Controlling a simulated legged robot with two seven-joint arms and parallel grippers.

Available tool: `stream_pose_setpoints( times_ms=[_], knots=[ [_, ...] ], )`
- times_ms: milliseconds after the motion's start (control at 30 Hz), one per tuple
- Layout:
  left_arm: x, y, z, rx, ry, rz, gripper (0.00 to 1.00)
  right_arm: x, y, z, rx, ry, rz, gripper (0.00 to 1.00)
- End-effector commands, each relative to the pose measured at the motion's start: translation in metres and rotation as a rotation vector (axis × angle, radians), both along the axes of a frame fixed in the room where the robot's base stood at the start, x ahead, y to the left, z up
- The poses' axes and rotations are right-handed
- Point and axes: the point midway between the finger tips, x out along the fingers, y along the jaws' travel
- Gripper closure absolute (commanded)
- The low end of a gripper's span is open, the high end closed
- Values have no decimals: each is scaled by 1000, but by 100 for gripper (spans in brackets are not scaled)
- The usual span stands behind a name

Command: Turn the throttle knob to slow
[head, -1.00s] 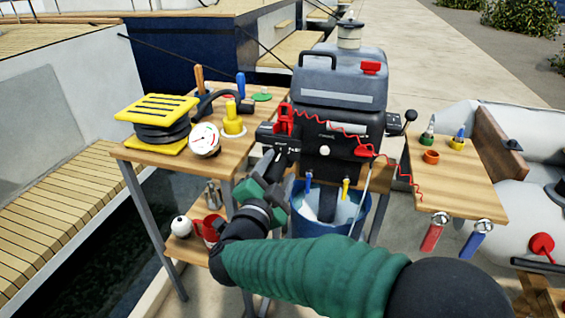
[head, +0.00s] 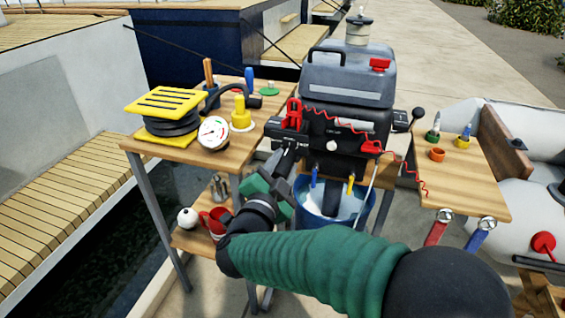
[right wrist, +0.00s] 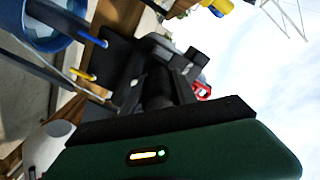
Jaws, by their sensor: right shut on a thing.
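The throttle knob, a dark grip at the end of the black tiller arm (head: 286,136), is mostly hidden by my right gripper. The tiller arm sticks out from the front left of the grey and black outboard motor (head: 345,85). My right gripper (head: 285,165) is shut on the throttle knob, below and in front of the tiller arm. In the right wrist view, the green gripper body fills the bottom, with dark parts of the tiller and motor beyond. I cannot read any speed marking on the knob. My left gripper is not in view.
A wooden bench on the left holds a yellow and black stack (head: 166,112), a round gauge (head: 213,132) and a yellow fitting (head: 240,112). A blue bucket (head: 310,212) stands below the motor. A coiled red cord (head: 345,135) hangs across the motor front. A smaller wooden table (head: 470,185) is on the right.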

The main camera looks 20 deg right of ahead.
Motion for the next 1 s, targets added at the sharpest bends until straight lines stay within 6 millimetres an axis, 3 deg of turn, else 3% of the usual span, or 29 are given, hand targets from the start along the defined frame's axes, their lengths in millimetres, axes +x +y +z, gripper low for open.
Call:
stream_pose_setpoints(
  times_ms=[600, 1000],
  knots=[
    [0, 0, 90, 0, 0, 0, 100, 0, -1, 8, -369, 251, -4, 100],
    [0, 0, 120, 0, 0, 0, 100, 0, -1, 5, -529, 355, -5, 100]
  ],
)
